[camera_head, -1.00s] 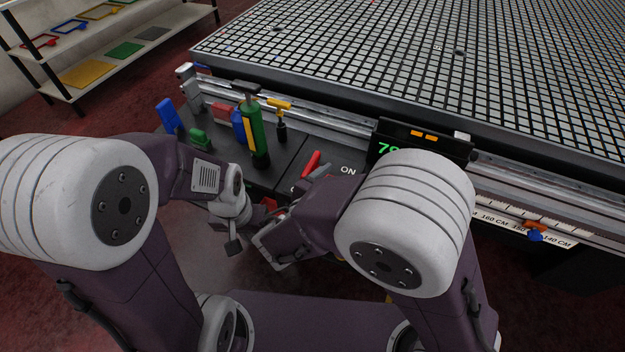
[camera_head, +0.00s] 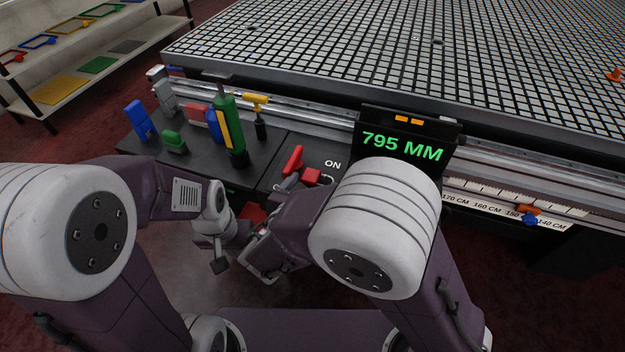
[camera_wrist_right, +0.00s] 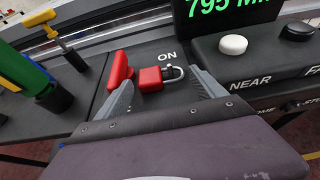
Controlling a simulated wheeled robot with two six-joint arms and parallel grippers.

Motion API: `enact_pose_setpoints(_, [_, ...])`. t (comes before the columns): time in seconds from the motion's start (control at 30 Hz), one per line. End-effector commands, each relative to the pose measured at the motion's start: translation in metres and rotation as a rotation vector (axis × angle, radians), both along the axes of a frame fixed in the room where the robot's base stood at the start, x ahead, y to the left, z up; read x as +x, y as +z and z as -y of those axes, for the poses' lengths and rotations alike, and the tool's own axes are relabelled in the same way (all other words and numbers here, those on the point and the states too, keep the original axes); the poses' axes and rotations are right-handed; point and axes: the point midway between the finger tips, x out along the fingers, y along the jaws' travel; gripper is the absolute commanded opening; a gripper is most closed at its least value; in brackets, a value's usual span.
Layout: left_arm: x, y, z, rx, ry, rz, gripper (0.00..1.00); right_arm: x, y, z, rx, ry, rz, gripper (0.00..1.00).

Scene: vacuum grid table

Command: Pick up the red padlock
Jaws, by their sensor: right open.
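The red padlock (camera_wrist_right: 150,79) lies on the dark panel below the ON label in the right wrist view, its metal shackle pointing right. In the head view the padlock (camera_head: 312,177) shows just beyond my right arm, partly hidden. My right gripper (camera_wrist_right: 164,92) is open, with one grey finger left of the padlock and the other right of its shackle. Nothing is held in it; I cannot tell whether a finger touches the padlock. My left gripper (camera_head: 220,252) hangs low in front of the panel, and its jaws are unclear.
A red switch handle (camera_wrist_right: 120,70) stands close on the padlock's left. A green-and-yellow tool (camera_head: 229,125) and a yellow-handled tool (camera_head: 257,103) stand further left. The 795 MM display (camera_head: 402,146) rises at the right, before the grid table (camera_head: 420,60).

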Motion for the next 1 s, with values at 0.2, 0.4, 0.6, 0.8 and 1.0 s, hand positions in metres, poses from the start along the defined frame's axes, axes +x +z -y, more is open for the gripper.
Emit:
enact_pose_setpoints(0.2, [0.000,-0.015,0.000,0.000,0.000,0.000,0.00,0.029,-0.015,0.011,0.000,-0.004,0.001,0.80])
enact_pose_setpoints(0.4, [0.000,-0.014,0.000,0.000,0.000,0.000,0.00,0.031,-0.014,0.011,0.001,0.000,0.000,0.80])
enact_pose_setpoints(0.6, [0.000,-0.014,0.000,0.000,0.000,0.000,0.00,0.031,-0.014,0.011,0.001,-0.001,0.000,0.32])
enact_pose_setpoints(0.8, [0.000,-0.014,0.000,0.000,0.000,0.000,0.00,0.031,-0.013,0.011,0.001,0.000,0.001,0.27])
enact_pose_setpoints(1.0, [0.000,-0.004,0.000,0.000,0.000,0.000,0.00,0.031,0.003,0.010,0.002,0.000,0.003,0.27])
